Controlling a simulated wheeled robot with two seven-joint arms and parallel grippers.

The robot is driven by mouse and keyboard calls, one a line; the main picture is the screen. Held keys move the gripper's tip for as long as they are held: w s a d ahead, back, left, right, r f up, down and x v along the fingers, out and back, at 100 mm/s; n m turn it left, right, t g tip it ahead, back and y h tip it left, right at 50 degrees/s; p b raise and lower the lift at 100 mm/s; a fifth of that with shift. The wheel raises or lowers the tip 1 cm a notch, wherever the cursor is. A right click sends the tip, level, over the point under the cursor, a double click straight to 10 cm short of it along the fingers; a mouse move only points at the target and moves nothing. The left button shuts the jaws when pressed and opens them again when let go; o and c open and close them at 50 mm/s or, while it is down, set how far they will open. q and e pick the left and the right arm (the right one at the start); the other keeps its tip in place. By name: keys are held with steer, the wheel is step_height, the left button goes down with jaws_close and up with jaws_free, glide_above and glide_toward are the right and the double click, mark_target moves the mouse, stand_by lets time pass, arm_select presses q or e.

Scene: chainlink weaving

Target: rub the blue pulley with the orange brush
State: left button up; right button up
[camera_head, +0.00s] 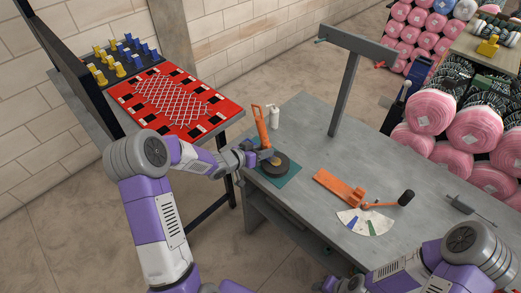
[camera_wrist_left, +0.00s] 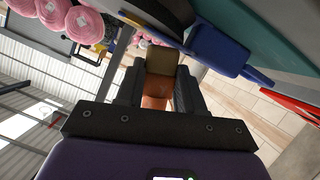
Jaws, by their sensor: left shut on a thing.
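My left gripper (camera_head: 262,155) is shut on the orange brush (camera_head: 261,127), whose handle stands up, slightly tilted, above the fingers. In the left wrist view, the brush (camera_wrist_left: 157,88) sits between the fingers, with a tan block at its far end. A round dark pulley-like disc (camera_head: 281,169) lies on a green mat (camera_head: 287,181), just below and right of the gripper. It looks dark rather than blue in the head view. I cannot tell whether the brush touches it. A blue part (camera_wrist_left: 215,45) shows in the left wrist view; I cannot tell whether it belongs to the pulley.
A white bottle (camera_head: 273,115) stands behind the brush. An orange tool (camera_head: 340,187), a black-headed mallet (camera_head: 404,199) and a fan of cards (camera_head: 365,222) lie to the right. A grey post (camera_head: 346,95) rises from the table. A red board (camera_head: 172,98) with mesh is at the left.

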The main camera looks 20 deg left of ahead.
mark_target(276, 168)
arm_select(q)
steer(key=shift+s+d+r, duration=0.1)
steer(key=shift+s+d, duration=0.1)
steer(key=shift+d, duration=0.4)
steer(key=shift+s+d+b, duration=0.2)
steer(key=shift+d+b, duration=0.35)
steer(key=shift+s+d+b, duration=0.15)
steer(key=shift+d+b, duration=0.35)
steer(key=shift+s+d+b, duration=0.2)
steer(key=shift+d+b, duration=0.1)
steer(key=shift+d, duration=0.2)
steer(key=shift+s+d+b, duration=0.15)
steer(key=shift+d+b, duration=0.1)
steer(key=shift+d, duration=0.2)
steer(key=shift+s+d+f+b, duration=0.2)
steer(key=shift+d+b, duration=0.35)
steer(key=shift+s+d+r+b, duration=0.15)
steer(key=shift+s+d+b, duration=0.1)
steer(key=shift+d+b, duration=0.35)
steer(key=shift+d, duration=0.1)
